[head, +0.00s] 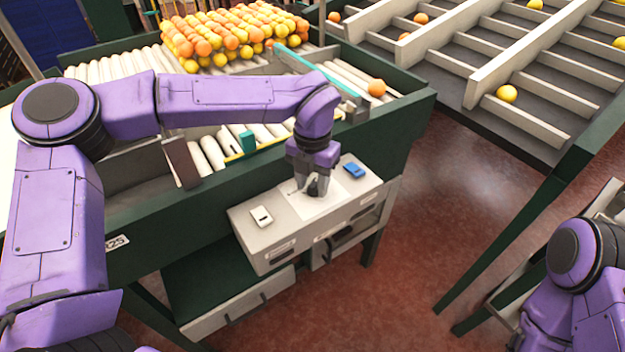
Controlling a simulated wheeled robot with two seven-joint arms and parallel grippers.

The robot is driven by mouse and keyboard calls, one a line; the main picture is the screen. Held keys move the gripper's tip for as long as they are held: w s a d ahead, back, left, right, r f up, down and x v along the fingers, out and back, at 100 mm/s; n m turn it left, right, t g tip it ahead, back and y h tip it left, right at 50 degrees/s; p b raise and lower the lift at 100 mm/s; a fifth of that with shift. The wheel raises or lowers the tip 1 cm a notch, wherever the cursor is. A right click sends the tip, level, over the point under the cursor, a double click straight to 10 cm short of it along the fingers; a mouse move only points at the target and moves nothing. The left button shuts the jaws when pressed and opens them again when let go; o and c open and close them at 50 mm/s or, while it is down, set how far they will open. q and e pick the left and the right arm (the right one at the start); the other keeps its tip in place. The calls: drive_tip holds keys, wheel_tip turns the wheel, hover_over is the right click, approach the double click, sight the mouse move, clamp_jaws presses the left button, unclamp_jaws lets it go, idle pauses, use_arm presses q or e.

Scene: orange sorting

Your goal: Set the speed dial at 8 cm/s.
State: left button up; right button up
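A grey control box (262,238) sticks out from the front of the green conveyor frame. A pale scale plate (336,201) lies on its top, and the speed dial there is mostly hidden under my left gripper. My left gripper (316,190) points down at the plate, its dark fingers low over the dial's place. I cannot tell whether the fingers touch or grip the dial, and the pointer and scale marks are not readable. My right gripper is outside the view; only part of my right arm shows at the lower right.
A blue rocker switch (353,170) and a white one (261,216) flank the plate. Oranges and yellow fruit (225,35) are heaped on the rollers behind. A single orange (376,88) sits near the conveyor's right end. Sorting lanes (530,95) stand at the upper right.

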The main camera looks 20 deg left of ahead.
sight(313, 185)
use_arm(q)
drive_tip(key=shift+r, duration=0.1)
drive_tip(key=shift+w+r, duration=0.1)
drive_tip(key=shift+r, duration=0.25)
wheel_tip(313, 185, up, 10)
drive_tip(key=b, duration=0.2)
drive_tip(key=shift+f, duration=0.2)
